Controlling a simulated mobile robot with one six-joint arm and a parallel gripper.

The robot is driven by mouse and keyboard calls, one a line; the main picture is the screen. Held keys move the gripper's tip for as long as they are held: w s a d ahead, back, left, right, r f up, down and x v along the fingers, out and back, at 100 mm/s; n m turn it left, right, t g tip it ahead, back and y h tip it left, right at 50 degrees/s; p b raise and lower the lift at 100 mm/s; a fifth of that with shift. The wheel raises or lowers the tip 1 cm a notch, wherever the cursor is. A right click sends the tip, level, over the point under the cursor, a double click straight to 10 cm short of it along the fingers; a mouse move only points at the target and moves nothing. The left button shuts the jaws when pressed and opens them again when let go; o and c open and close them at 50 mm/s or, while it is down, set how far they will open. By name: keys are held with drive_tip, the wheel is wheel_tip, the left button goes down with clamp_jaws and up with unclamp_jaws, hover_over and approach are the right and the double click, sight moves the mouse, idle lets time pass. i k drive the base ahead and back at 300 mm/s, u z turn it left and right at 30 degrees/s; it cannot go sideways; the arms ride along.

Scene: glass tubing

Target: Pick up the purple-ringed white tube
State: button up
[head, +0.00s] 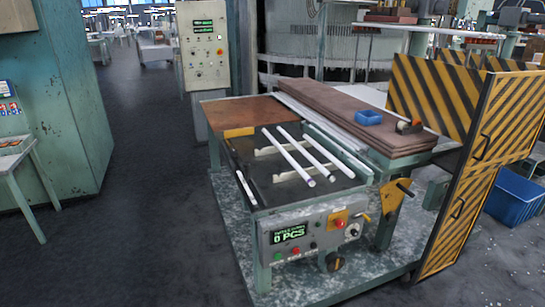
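Three long white tubes lie side by side, slanting, on the dark bed of a green work table (235,158). They are a left tube (288,156), a middle tube (304,151) and a right tube (328,154). Their near ends lie close to the table's front edge. My gripper is not in view.
A control panel (307,235) with a display is on the table's front. A yellow-black striped barrier (470,205) stands at the right. The dark floor (130,220) at the left is open.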

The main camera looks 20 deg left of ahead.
sight(301, 171)
drive_tip(key=u, duration=0.75)
drive_tip(key=i, duration=0.95)
drive_tip(key=z, duration=0.05)
